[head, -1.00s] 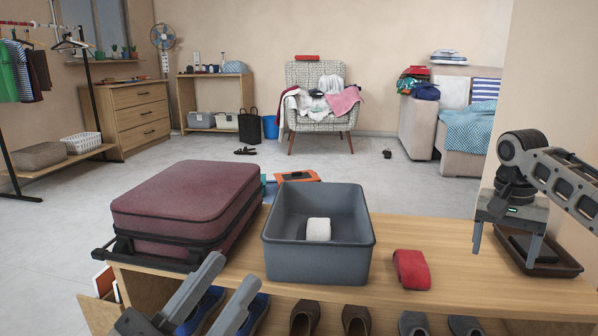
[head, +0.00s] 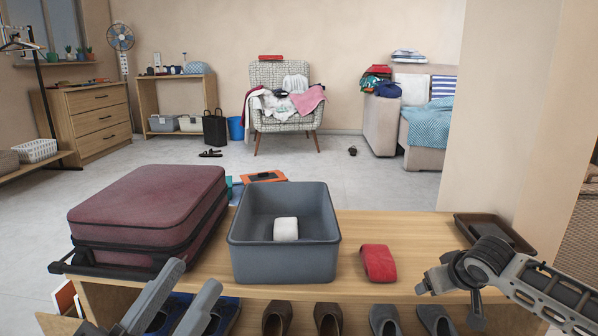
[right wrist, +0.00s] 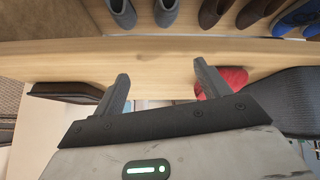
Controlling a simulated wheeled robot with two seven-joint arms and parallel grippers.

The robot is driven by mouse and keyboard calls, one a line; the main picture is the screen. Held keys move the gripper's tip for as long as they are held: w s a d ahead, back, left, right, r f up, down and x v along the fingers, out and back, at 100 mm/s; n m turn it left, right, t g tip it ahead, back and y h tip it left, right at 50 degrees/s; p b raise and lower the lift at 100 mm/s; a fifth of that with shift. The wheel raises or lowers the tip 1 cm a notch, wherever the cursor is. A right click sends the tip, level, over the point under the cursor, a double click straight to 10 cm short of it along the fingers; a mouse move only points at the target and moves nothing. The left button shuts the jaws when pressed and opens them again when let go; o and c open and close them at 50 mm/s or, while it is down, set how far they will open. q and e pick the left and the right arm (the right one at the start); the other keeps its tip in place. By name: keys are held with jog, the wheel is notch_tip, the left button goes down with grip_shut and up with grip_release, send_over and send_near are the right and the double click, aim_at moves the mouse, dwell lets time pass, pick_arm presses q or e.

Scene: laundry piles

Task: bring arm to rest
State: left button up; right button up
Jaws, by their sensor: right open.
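My right arm comes in at the lower right of the head view. Its gripper (head: 448,300) hangs low by the front edge of the wooden bench (head: 408,222), empty. In the right wrist view its two fingers (right wrist: 161,72) are spread with nothing between them, and the bench edge and shoes lie beyond. My left gripper (head: 195,274) is at the lower left of the head view, in front of the suitcase and bin. Its fingers are apart and no object shows between them.
The bench carries a maroon suitcase (head: 150,205), a grey bin (head: 285,262) with a white item (head: 286,229) inside, a red folded cloth (head: 378,263) and a dark tray (head: 470,226). Several shoes (head: 328,318) stand below. A wall (head: 490,120) rises at right.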

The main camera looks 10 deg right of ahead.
jog(key=s+a+r+n+t+y, duration=0.3)
jog(key=s+a+n+y, duration=0.35)
jog(key=a, duration=0.45)
jog(key=s+a+r+n+t+y, duration=0.2)
jog(key=s+a+r+n+y, duration=0.25)
jog(key=s+a, duration=0.55)
jog(key=s+a+r+n+y, duration=0.6)
jog(key=s+a+r, duration=0.1)
jog(key=s+r, duration=0.1)
pick_arm(q)
jog(key=w+a+r+n+g+y+p, duration=0.3)
jog(key=n+y+p, duration=0.35)
jog(key=p, duration=1.45)
pick_arm(e)
jog(key=w+d+r+m+t+h, duration=0.2)
jog(key=w+r+m+t+h, duration=0.25)
jog(key=r+m+h, duration=0.55)
pick_arm(q)
jog(key=s+a+f+g+y+p, duration=0.3)
jog(key=s+g+y+p, duration=0.2)
jog(key=p, duration=1)
jog(key=shift+s+a+n+g, duration=0.3)
jog(key=shift+s+n, duration=0.15)
jog(key=shift+s, duration=0.5)
pick_arm(e)
jog(key=s+d+f+m+g+h, duration=0.2)
jog(key=s+d+m+g, duration=0.1)
jog(key=s+m+g, duration=0.2)
jog(key=shift+s+d+g, duration=0.15)
jog(key=shift+s+g, duration=0.6)
